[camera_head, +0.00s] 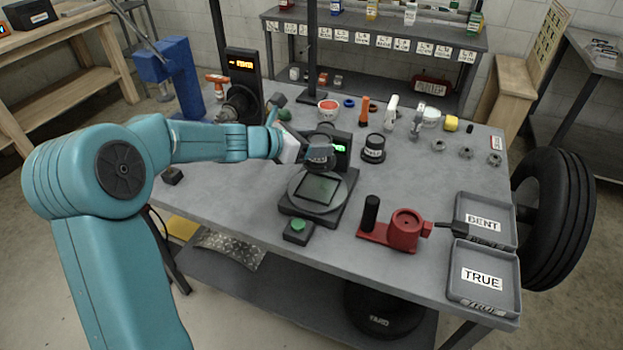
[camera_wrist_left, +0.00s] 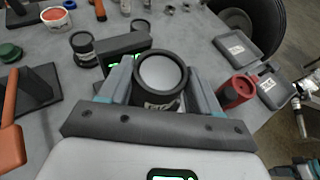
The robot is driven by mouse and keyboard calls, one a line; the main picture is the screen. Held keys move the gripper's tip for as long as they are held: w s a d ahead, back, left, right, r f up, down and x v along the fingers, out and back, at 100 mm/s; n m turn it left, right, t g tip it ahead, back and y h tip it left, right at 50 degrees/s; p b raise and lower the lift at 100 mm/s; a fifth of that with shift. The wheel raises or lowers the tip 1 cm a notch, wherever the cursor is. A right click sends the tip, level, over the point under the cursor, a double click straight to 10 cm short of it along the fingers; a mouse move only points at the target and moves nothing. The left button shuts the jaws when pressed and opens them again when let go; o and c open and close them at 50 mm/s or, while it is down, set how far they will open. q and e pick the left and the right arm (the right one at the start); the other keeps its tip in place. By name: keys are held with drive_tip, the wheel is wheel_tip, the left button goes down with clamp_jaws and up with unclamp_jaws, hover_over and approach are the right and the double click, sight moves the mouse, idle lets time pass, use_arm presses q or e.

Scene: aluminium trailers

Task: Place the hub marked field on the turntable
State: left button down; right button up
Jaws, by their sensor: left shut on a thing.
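My left gripper (camera_head: 307,152) is shut on a dark round hub (camera_head: 321,158). In the left wrist view the hub (camera_wrist_left: 161,78) sits between the two fingers, with its pale top facing the camera. Its label is mostly hidden and I cannot read it. The turntable (camera_head: 297,190) is a grey disc with a dark square on a black base. The held hub is over its back part; I cannot tell whether they touch. A second dark hub with a white label (camera_head: 373,149) stands on the table right of the turntable.
A black box with a green display (camera_head: 341,147) stands behind the turntable, and a green button (camera_head: 297,225) is in front. A red fixture (camera_head: 404,230) and the BENT (camera_head: 510,221) and TRUE (camera_head: 511,296) trays lie right. Several small parts line the back.

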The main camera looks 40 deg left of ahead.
use_arm(q)
wheel_tip(320, 180, down, 8)
drive_tip(key=shift+s+f+b, duration=0.1)
drive_tip(key=shift+s+b, duration=0.05)
drive_tip(key=shift+b, duration=0.6)
drive_tip(key=shift+a+f, duration=0.1)
drive_tip(key=shift+f, duration=0.2)
drive_tip(key=shift+r, duration=0.1)
drive_tip(key=shift+c, duration=1.1)
unclamp_jaws()
drive_tip(key=shift+f, duration=0.25)
